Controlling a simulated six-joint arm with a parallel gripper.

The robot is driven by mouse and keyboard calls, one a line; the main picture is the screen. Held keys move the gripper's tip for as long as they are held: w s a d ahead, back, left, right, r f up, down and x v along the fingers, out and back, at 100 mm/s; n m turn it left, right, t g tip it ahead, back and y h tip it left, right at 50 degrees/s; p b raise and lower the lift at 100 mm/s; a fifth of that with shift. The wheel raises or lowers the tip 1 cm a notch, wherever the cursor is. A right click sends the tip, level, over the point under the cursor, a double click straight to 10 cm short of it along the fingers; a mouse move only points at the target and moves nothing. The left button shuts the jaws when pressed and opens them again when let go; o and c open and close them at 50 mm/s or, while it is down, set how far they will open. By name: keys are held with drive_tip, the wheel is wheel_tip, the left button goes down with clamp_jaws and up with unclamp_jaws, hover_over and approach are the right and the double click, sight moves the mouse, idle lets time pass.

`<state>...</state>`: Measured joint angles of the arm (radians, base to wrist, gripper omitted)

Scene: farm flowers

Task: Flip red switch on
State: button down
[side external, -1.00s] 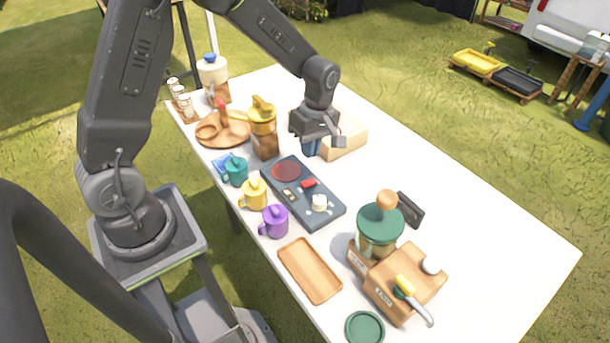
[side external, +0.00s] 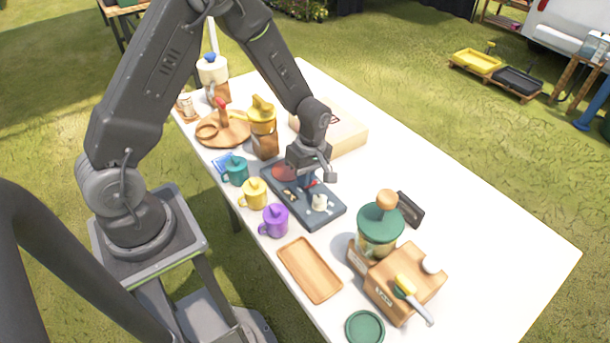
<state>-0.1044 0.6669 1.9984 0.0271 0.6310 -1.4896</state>
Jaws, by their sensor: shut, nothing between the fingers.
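The dark grey switch panel (side external: 327,219) lies on the white table, with a dark red round disc (side external: 283,172) at its far end and a white knob (side external: 320,202) at its near end. The red switch (side external: 313,184) is between them and mostly hidden behind my gripper; only a bit of red shows. My gripper (side external: 307,183) points down over the panel, right at the red switch. Its fingers are shut and empty. I cannot tell whether the fingers touch the switch or which way the switch is tilted.
Teal (side external: 236,171), yellow (side external: 254,194) and purple (side external: 275,221) mugs line the panel's left side. A yellow-topped jar (side external: 263,128) and a pale wooden box (side external: 345,132) stand behind. A wooden tray (side external: 310,270) and green-lidded grinder (side external: 379,227) are nearer. The table's right side is clear.

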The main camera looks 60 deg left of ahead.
sight(316, 181)
drive_tip(key=shift+f, duration=0.15)
drive_tip(key=shift+w+r, duration=0.2)
drive_tip(key=shift+w, duration=0.6)
drive_tip(key=shift+r, duration=0.15)
wheel_tip(316, 181, up, 14)
drive_tip(key=w, duration=0.2)
drive_tip(key=shift+f, duration=0.2)
